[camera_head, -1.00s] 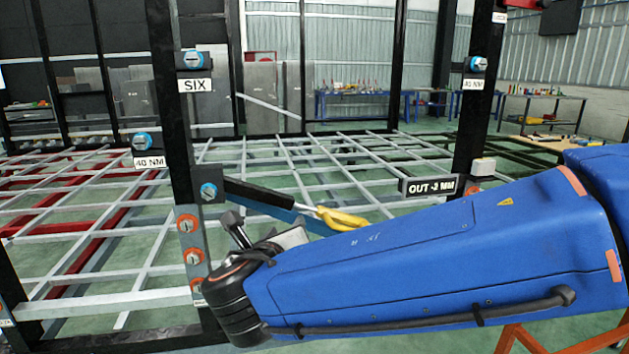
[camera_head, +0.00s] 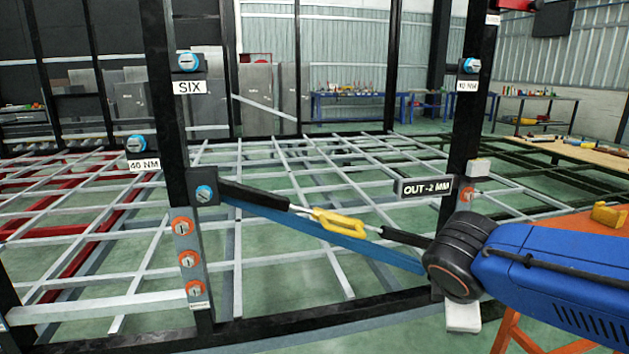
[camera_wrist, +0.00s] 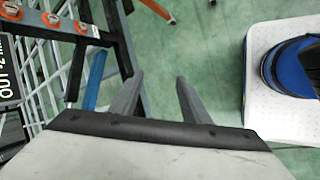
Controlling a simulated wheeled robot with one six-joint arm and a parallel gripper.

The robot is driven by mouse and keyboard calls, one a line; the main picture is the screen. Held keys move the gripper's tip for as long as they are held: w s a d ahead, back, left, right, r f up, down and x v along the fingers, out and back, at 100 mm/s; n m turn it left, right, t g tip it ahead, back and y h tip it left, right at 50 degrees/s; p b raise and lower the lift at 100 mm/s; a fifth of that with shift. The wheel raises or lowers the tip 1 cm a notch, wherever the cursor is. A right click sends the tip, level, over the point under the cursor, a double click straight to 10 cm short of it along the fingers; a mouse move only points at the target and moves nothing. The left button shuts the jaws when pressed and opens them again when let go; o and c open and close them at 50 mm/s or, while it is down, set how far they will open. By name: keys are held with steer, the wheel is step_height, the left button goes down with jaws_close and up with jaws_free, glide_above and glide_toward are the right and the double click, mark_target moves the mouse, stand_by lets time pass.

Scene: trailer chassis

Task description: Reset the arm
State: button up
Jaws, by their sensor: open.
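My gripper shows in the wrist view (camera_wrist: 160,97) as two grey fingers, apart and with nothing between them, over green floor. In the head view the gripper itself is hidden behind my blue arm at the lower right. The black frame post (camera_head: 465,130) on the right stands just beyond my arm's black joint. A strut with a yellow middle (camera_head: 340,224) slopes between the left post (camera_head: 170,150) and the right side of the frame, above a blue bar (camera_head: 290,225).
Orange and blue round fasteners sit on the posts, with labels SIX (camera_head: 189,88), 40 NM and OUT -2 MM (camera_head: 424,187). An orange stand (camera_head: 530,330) with a yellow tool (camera_head: 609,216) is at right. Workbenches (camera_head: 360,102) stand far back. Green floor shows between the grid bars.

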steer(key=s+d+f+m+y, duration=0.1)
steer(key=s+f+m+y, duration=0.2)
steer(key=s+m, duration=0.6)
steer(key=m+y, duration=0.1)
steer(key=m, duration=0.4)
steer(key=shift+s+d+f+m, duration=0.2)
steer(key=shift+f+m, duration=0.05)
steer(key=shift+m, duration=0.05)
